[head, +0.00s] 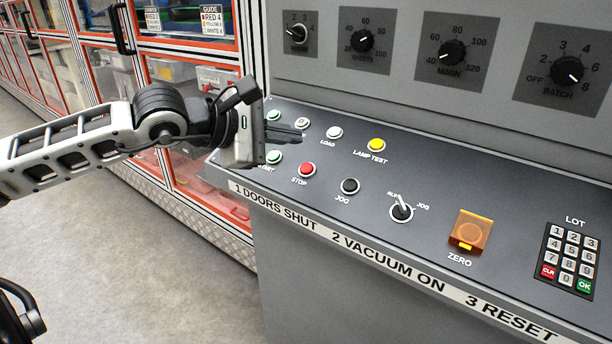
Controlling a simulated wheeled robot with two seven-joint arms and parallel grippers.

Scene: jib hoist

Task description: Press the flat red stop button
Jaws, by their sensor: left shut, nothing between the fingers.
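The flat red stop button (307,169) sits on the dark sloping panel, with the label STOP below it. It is round, in a light ring, and fully visible. My left gripper (300,134) is shut and empty. Its fingers point right over the panel, above the stop button in the picture, near the white buttons. I cannot tell how high the fingertips are above the panel. A dark part at the lower left edge may be my right arm; its fingers do not show clearly.
Near the stop button are a green start button (274,157), a black jog button (350,186), a white load button (334,132) and a yellow lamp test button (376,145). A selector switch (401,211), an orange cover (470,232) and a keypad (570,258) lie farther right.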

